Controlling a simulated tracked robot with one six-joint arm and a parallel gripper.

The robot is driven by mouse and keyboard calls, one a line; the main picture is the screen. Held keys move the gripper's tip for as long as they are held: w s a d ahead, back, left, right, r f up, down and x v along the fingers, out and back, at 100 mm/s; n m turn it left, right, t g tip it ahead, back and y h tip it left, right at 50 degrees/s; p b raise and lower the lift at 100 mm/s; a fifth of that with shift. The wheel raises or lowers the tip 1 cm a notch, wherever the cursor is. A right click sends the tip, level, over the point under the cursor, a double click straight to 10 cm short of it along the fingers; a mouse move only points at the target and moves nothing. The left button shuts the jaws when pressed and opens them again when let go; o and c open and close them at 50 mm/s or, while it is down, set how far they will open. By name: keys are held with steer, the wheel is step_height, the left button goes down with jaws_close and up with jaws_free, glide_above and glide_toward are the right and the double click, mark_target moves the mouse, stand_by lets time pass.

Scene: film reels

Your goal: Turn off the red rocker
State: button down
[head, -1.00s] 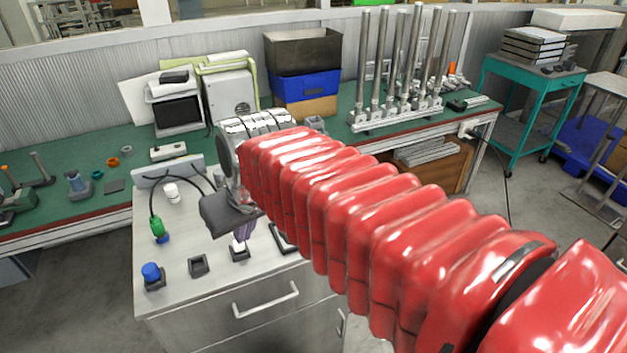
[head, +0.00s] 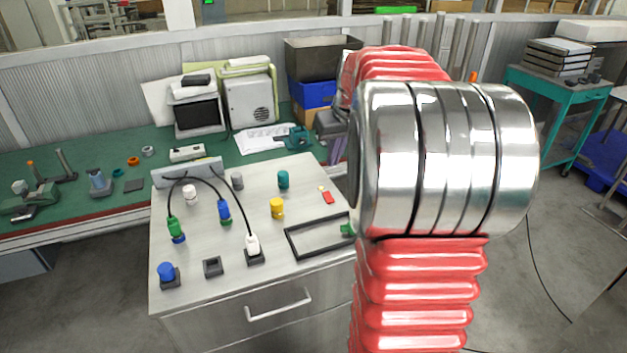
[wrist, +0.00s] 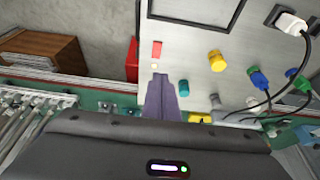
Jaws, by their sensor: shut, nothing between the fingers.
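The red rocker (head: 327,197) is a small red piece on the grey cabinet top, behind the black frame; a small cream piece sits at its far end. It also shows in the wrist view (wrist: 157,48), just beyond my fingertips. Whether it is on or off cannot be told. My gripper (wrist: 160,77) has its purple-grey fingers together with nothing between them, pointing toward the cream piece. Touching or apart cannot be told. In the head view the fingers (head: 338,150) show only partly at the arm's left edge; my arm hides the rest.
On the cabinet top (head: 200,262) stand a yellow knob (head: 277,208), a teal knob (head: 283,180), a black frame (head: 300,252), and plugs on black cables, including a white plug (head: 253,245). A green bench with equipment lies behind.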

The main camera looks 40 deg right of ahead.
mark_target(328, 193)
steer(key=shift+d+f, duration=0.2)
steer(key=shift+d, duration=0.6)
steer(key=x, duration=1.4)
steer(key=shift+s+a+f, duration=0.1)
steer(key=shift+s+a, duration=0.05)
steer(key=shift+s, duration=0.2)
